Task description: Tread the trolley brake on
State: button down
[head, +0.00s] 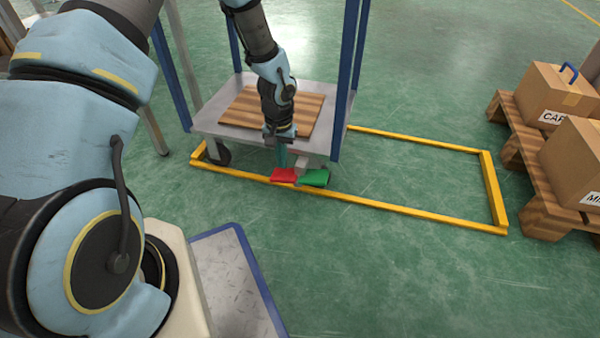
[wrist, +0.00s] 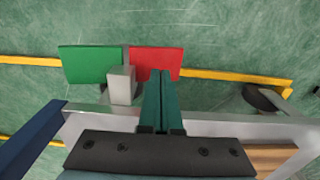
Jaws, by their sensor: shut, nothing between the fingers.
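The trolley (head: 208,122) has a grey deck, blue posts and a wooden board on it, and it stands at the left end of a yellow floor frame. Two pedals stick out at its near edge: a red pedal (head: 284,175) and a green pedal (head: 315,178). In the wrist view the red pedal (wrist: 157,61) is right of the green pedal (wrist: 90,64), with a grey block between them. My gripper (head: 281,166) points down in front of the deck edge, shut and empty. Its green fingertips (wrist: 160,75) overlap the red pedal in view; contact cannot be told.
The yellow floor frame (head: 420,211) runs right from the trolley along the floor. A wooden pallet (head: 535,180) with cardboard boxes (head: 556,98) stands at the right. A dark caster (wrist: 265,98) shows under the deck. Green floor inside the frame is clear.

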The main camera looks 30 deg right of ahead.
notch_tip(320, 180, up, 6)
jog(key=p, duration=0.4)
jog(key=shift+f+p, duration=0.15)
jog(key=shift+p, duration=0.2)
jog(key=w+a+r+n+p, duration=0.2)
jog(key=a+r, duration=0.6)
jog(key=r, duration=0.1)
jog(key=w+a+r+n+p, duration=0.1)
jog(key=w+a+r+p, duration=0.1)
jog(key=a+r, duration=0.7)
jog(key=s+a+r+n+t+p, duration=0.25)
jog(key=s+a+r+n, duration=0.4)
jog(key=a+r, duration=0.75)
notch_tip(320, 180, up, 38)
jog(key=s+m+p, duration=0.1)
jog(key=m+p, duration=0.1)
jog(key=p, duration=3.6)
jog(key=shift+s+d+f+g, duration=0.25)
jog(key=shift+d+g, duration=0.15)
jog(key=shift+g, duration=0.05)
